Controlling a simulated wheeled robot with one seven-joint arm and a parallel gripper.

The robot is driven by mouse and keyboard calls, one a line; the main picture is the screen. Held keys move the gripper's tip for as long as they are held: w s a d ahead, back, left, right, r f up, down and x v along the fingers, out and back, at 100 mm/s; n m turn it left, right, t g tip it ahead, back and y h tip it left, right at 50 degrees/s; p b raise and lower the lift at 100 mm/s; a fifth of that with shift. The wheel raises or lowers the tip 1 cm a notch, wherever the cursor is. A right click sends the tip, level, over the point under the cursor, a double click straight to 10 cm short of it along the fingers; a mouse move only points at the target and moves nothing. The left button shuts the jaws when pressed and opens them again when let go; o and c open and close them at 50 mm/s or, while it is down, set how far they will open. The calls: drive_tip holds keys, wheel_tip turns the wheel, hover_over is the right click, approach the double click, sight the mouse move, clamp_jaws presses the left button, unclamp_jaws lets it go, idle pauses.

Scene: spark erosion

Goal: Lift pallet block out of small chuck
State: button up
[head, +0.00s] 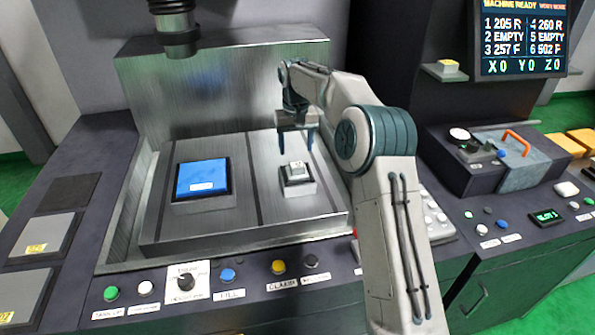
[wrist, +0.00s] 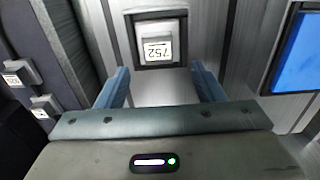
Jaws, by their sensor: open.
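The pallet block (head: 294,168) is a small pale metal block with a numbered white label. It sits in the small chuck (head: 299,188), a dark-rimmed square seat on the right part of the machine bed. In the wrist view the block (wrist: 157,34) is at top centre, its label upside down, framed by the dark chuck rim (wrist: 129,42). My gripper (head: 296,146) is open and empty, just above and behind the block in the head view. In the wrist view the fingertips (wrist: 160,70) are spread wider than the block and apart from it.
A larger chuck with a blue block (head: 203,178) is on the left of the bed. A dark machine head (head: 178,38) hangs above. A row of buttons with a knob (head: 186,282) lines the front edge. A screen (head: 520,38) stands at upper right.

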sight(297, 164)
drive_tip(key=shift+s+d+f+p, duration=0.1)
drive_tip(key=shift+f+p, duration=0.25)
drive_tip(key=shift+f, duration=1.05)
drive_tip(key=shift+s+d+f+p, duration=0.1)
drive_tip(key=shift+f+p, duration=0.2)
drive_tip(key=shift+f, duration=1.1)
clamp_jaws()
